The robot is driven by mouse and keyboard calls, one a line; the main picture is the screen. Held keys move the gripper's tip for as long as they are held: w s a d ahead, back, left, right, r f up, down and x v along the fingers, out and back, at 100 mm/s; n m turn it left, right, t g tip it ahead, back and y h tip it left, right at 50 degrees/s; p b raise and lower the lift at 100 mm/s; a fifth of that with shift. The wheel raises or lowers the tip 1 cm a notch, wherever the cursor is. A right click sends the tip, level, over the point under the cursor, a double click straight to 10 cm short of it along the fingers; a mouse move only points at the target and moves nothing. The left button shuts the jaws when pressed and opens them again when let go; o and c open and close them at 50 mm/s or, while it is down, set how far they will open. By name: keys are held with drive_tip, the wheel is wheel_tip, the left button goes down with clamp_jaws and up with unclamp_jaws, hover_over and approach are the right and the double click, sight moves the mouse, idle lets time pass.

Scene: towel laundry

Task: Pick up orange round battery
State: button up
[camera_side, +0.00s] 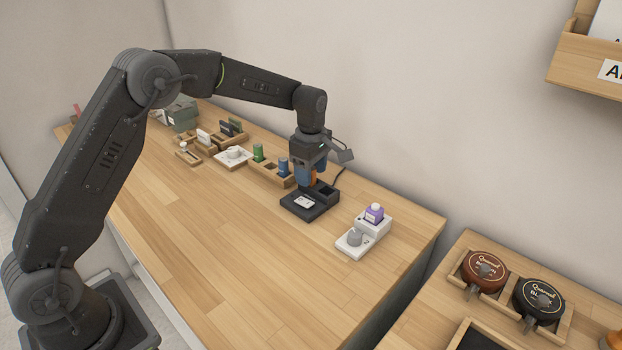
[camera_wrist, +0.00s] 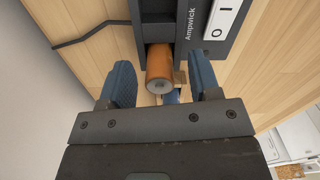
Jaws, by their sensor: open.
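The orange round battery (camera_wrist: 160,68) sits in the black charger (camera_wrist: 228,62) labelled Ampwick, its round end facing the wrist camera. In the side view a small patch of orange (camera_side: 313,177) shows at my gripper, above the black charger (camera_side: 302,206). My gripper (camera_wrist: 163,80) is open, with one blue finger on each side of the battery. I see a gap between the battery and the left finger. In the side view the fingers hide most of the battery.
Green and blue cylinders stand in a wooden holder (camera_side: 270,171) left of the charger. A black cable (camera_wrist: 92,37) runs from the charger. The table front (camera_side: 220,240) is clear.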

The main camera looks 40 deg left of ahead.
drive_tip(key=shift+f, duration=0.45)
drive_tip(key=c, duration=1)
